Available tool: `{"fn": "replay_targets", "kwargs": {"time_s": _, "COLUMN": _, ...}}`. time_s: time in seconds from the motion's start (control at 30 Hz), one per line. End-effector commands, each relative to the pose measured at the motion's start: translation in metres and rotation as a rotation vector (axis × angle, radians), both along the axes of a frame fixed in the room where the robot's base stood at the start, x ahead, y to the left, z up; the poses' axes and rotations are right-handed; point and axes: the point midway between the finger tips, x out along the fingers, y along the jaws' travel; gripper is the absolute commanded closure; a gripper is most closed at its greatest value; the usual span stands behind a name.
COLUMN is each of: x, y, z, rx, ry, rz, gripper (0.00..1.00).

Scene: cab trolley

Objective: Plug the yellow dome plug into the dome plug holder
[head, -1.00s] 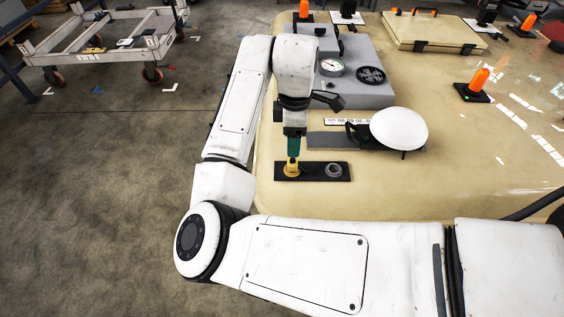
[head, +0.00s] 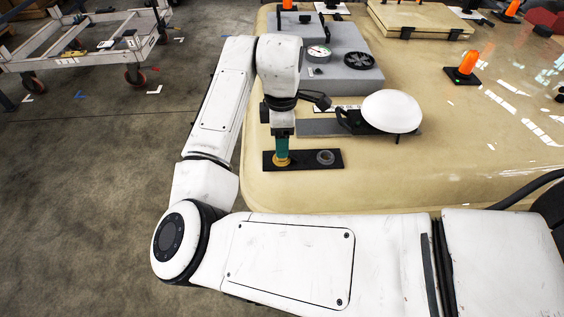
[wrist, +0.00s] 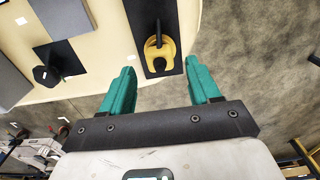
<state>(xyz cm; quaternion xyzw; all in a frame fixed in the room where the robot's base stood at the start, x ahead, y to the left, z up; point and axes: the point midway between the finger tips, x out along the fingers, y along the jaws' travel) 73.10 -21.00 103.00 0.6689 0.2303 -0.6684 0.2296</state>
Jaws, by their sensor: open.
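The yellow dome plug (head: 281,161) sits at the left end of a black plate (head: 303,167) near the table's front left corner. In the wrist view the plug (wrist: 160,57) is a yellow ring-shaped body with a dark upright piece, standing on the plate. A grey ring socket (head: 326,157), seemingly the dome plug holder, is at the plate's right end; it looks empty. My gripper (head: 282,152) points down over the plug. In the wrist view its two teal fingers (wrist: 162,72) are spread wide, with the plug at fingertip level in the gap, not gripped.
A white dome (head: 391,111) on a dark stand is behind the plate to the right. A grey box with a gauge (head: 318,52) stands farther back. An orange lamp (head: 468,63) is at the right.

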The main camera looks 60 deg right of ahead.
Motion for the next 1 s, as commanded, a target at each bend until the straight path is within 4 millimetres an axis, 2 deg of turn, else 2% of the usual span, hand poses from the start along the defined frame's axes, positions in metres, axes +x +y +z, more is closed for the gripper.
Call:
{"fn": "replay_targets", "kwargs": {"time_s": 0.1, "x": -0.001, "y": 0.000, "z": -0.018, "rx": -0.002, "ry": 0.005, "rz": 0.002, "gripper": 0.38}}
{"fn": "replay_targets", "kwargs": {"time_s": 0.3, "x": -0.001, "y": 0.000, "z": -0.035, "rx": -0.003, "ry": 0.002, "rz": 0.001, "gripper": 0.38}}
{"fn": "replay_targets", "kwargs": {"time_s": 1.0, "x": 0.000, "y": 0.000, "z": -0.037, "rx": -0.001, "ry": 0.001, "rz": 0.000, "gripper": 0.38}}
